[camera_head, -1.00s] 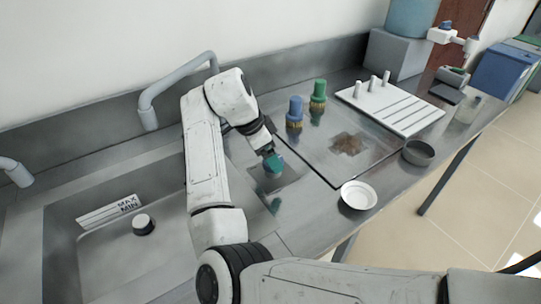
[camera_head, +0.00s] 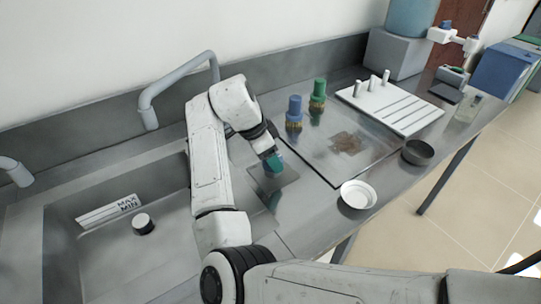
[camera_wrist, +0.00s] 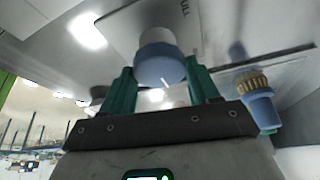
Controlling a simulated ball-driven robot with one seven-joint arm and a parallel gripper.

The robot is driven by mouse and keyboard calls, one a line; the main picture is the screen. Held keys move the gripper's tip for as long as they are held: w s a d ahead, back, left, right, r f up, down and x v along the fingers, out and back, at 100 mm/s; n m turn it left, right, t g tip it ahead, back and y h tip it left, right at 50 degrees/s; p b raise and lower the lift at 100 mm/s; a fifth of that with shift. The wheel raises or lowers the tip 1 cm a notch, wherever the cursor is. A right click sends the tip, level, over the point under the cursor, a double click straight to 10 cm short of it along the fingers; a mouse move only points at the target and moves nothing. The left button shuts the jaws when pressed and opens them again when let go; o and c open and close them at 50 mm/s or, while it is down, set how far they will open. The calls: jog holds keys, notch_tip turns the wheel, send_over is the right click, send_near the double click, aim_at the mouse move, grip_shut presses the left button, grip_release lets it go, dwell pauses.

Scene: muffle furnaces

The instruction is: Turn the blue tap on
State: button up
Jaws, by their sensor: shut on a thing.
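A blue tap (camera_head: 294,114) with a brass collar stands upright on the steel bench, behind and right of my gripper (camera_head: 273,163). A similar blue tap with a brass collar (camera_wrist: 260,104) shows at the right in the wrist view, outside and apart from my fingers. My gripper's green fingers (camera_wrist: 162,92) are shut on a round, pale blue and white thing (camera_wrist: 160,64). In the head view the hand hides most of this held thing, and I cannot tell exactly what it is. The fingertips are low over the bench.
A green tap (camera_head: 318,93) stands just behind the blue one. A white dish (camera_head: 357,195), a dark bowl (camera_head: 418,153) and a white slotted board (camera_head: 392,108) are to the right. A sink (camera_head: 165,205) lies to the left, with a pipe (camera_head: 175,84) behind it.

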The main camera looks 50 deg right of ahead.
jog(key=shift+c, duration=0.7)
jog(key=shift+r+n+p, duration=0.1)
jog(key=shift+n+p, duration=0.2)
jog(key=shift+p, duration=0.05)
jog(key=shift+s+r+n+t+p, duration=0.1)
jog(key=shift+n+t+p, duration=0.3)
jog(key=shift+n+p, duration=0.5)
jog(key=shift+s+n+t+h+p, duration=0.15)
jog(key=shift+n+t+p, duration=0.3)
jog(key=shift+n+p, duration=0.55)
jog(key=shift+w+n+t+h+p, duration=0.15)
jog(key=shift+n+t+p, duration=0.4)
jog(key=shift+n, duration=0.65)
jog(key=o, duration=1.1)
jog(key=shift+s+f, duration=0.1)
jog(key=shift+f, duration=0.1)
jog(key=shift+c, duration=0.2)
jog(key=shift+r, duration=0.1)
